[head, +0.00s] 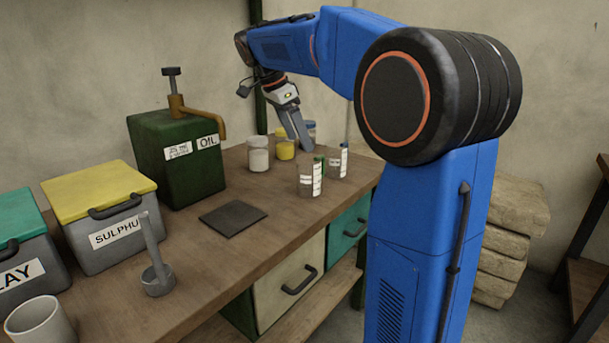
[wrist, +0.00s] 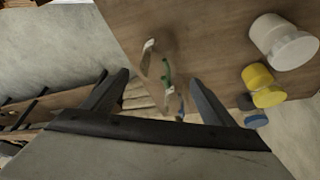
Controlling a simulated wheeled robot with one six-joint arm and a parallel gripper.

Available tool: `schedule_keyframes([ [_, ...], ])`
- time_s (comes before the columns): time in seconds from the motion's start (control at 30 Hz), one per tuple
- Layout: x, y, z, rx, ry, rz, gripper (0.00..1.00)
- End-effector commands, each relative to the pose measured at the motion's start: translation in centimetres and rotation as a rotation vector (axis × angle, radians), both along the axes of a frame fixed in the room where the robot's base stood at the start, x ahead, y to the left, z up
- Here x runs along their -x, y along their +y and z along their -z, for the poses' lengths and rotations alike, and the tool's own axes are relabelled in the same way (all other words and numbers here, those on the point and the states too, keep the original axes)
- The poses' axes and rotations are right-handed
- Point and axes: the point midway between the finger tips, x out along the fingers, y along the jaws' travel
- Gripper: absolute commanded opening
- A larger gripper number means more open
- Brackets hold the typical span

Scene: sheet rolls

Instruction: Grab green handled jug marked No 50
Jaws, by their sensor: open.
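A green handle (wrist: 166,74) of a clear jug shows in the wrist view, between a white handle and a blue handle. In the head view the green-handled jug (head: 320,160) is mostly hidden behind a clear jug with a white label strip (head: 308,180); a blue-topped clear jug (head: 338,162) stands to its right. No number is readable. My gripper (head: 303,146) points down above the bench behind the jugs. In the wrist view my gripper (wrist: 158,82) is open and empty, its fingers on either side of the row of handles. I cannot tell its height above them.
A white jar (head: 258,155), a yellow jar (head: 285,149) and a blue jar (head: 310,130) stand close by on the bench (head: 190,275). A dark mat (head: 233,218), a green oil can (head: 165,150) and a sulphur box (head: 105,245) are further left. The bench edge is near the jugs.

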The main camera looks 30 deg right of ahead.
Motion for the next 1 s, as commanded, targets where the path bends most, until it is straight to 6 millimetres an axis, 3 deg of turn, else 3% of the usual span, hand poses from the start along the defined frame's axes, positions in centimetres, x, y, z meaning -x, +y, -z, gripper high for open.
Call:
schedule_keyframes([
  [0.5, 0.5, -3.3, 8.3, 0.0, 0.004, -0.001, 0.79],
  [0.83, 0.6, -4.0, 10.4, 0.0, 0.001, -0.002, 0.79],
  [1.0, 1.0, -4.5, 12.7, 0.0, 0.004, -0.001, 0.79],
])
